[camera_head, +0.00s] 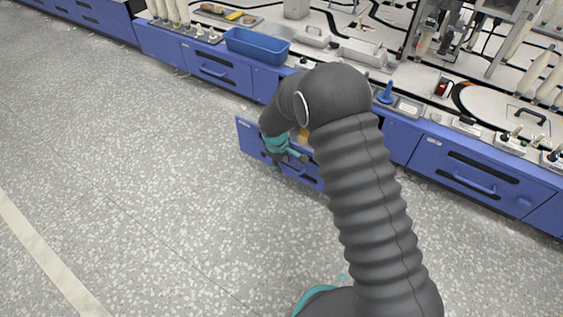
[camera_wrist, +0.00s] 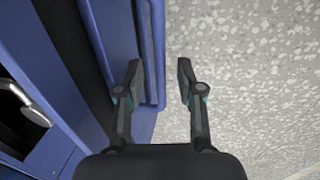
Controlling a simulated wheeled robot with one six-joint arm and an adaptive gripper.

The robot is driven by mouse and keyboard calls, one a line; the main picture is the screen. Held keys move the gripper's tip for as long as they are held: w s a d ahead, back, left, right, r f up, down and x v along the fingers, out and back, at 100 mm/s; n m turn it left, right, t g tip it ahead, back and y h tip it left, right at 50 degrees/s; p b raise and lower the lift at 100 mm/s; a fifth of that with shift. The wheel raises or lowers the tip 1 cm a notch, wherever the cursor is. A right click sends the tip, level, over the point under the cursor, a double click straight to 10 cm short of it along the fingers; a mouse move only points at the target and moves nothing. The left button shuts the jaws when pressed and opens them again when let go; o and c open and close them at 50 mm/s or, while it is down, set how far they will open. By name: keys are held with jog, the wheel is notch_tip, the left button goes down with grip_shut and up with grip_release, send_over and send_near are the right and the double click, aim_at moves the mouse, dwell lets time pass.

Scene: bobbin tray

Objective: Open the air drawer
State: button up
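The blue drawer (camera_head: 248,138) stands pulled out from the blue bench front in the head view, with its front panel well forward of the cabinet line. Its label is too small to read. In the wrist view its long blue handle (camera_wrist: 153,40) runs along the drawer front. My gripper (camera_wrist: 158,75) is open, with one finger on the drawer side of the handle and the other outside it over the floor. A gap shows between the outer finger and the handle. In the head view my gripper (camera_head: 292,158) is at the drawer front, partly hidden by my arm.
A blue bin (camera_head: 257,46) and metal trays stand on the bench top. Other blue drawers, such as the left one (camera_head: 213,68) and the right one (camera_head: 468,178), look shut. Speckled floor (camera_head: 130,140) in front is clear. A metal object (camera_wrist: 22,103) shows in the wrist view.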

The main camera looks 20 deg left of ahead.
jog(key=shift+r, duration=0.15)
notch_tip(320, 180, up, 12)
jog(key=s, duration=0.2)
jog(key=shift+s+a+f, duration=0.15)
jog(key=shift+a+f, duration=0.05)
jog(key=shift+f, duration=0.05)
dwell(0.4)
jog(key=s+d+f+m+g+h, duration=0.1)
jog(key=s+d+m, duration=0.2)
jog(key=s+d, duration=0.15)
jog(key=s+d+r+m+t+p, duration=0.1)
jog(key=s+d+r+m+p, duration=0.2)
jog(key=d+r, duration=0.9)
jog(key=s+d+r+m+t+y+p, duration=0.1)
jog(key=s+d+r+m+t+p, duration=0.1)
jog(key=s+d+r+m, duration=0.3)
jog(key=s+d+r+m+t+p, duration=0.1)
jog(key=s+d+r+m+p, duration=0.3)
jog(key=s+d+r, duration=0.7)
jog(key=d+r, duration=0.7)
jog(key=d, duration=0.1)
jog(key=shift+d+r+m+p, duration=0.25)
jog(key=shift+r+m+p, duration=0.1)
jog(key=shift+m, duration=0.05)
